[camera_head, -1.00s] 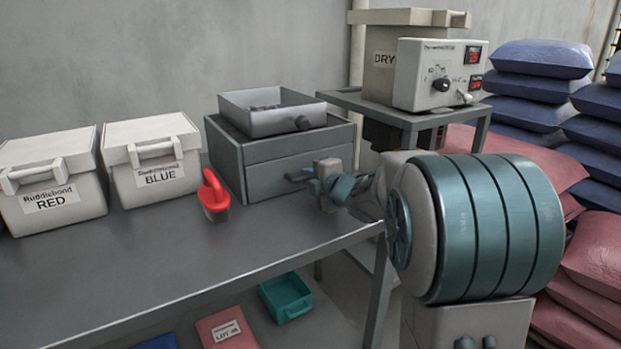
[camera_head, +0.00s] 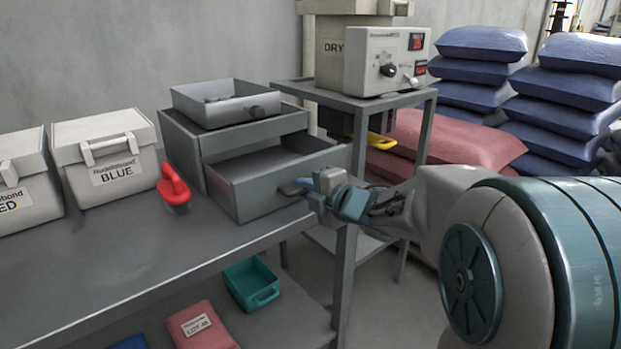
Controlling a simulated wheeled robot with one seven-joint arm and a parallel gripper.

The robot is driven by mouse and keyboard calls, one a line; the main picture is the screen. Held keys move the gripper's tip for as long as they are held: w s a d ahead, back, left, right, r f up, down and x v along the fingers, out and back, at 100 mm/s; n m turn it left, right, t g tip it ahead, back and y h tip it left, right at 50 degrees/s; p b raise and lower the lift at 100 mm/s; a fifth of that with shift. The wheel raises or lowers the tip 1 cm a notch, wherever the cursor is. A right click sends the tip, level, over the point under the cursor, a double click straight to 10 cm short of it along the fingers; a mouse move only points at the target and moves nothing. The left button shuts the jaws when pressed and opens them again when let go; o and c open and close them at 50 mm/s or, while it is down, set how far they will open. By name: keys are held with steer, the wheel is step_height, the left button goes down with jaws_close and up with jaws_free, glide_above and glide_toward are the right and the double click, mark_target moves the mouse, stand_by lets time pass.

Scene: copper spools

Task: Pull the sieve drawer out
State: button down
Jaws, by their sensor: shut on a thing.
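The sieve drawer (camera_head: 262,188) is a grey open-topped drawer that sticks well out of the front of the grey cabinet (camera_head: 185,140) on the bench. Its visible inside looks empty. My gripper hides part of the handle and of the drawer front.
A grey tray (camera_head: 225,104) with a dark knob sits on top of the cabinet. A red-handled brush (camera_head: 174,187) stands just left of the drawer. White bins (camera_head: 105,158) stand further left. The front of the bench (camera_head: 130,255) is clear.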

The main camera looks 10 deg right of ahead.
steer(key=shift+f+v, duration=0.1)
steer(key=shift+v, duration=0.55)
steer(key=shift+f+v, duration=0.15)
steer(key=shift+v, duration=0.5)
steer(key=c, duration=1.6)
jaws_free()
steer(key=shift+o, duration=0.2)
steer(key=shift+d, duration=0.1)
steer(key=p+v, duration=0.4)
steer(key=v, duration=0.9)
steer(key=shift+s, duration=0.4)
steer(key=shift+r, duration=0.15)
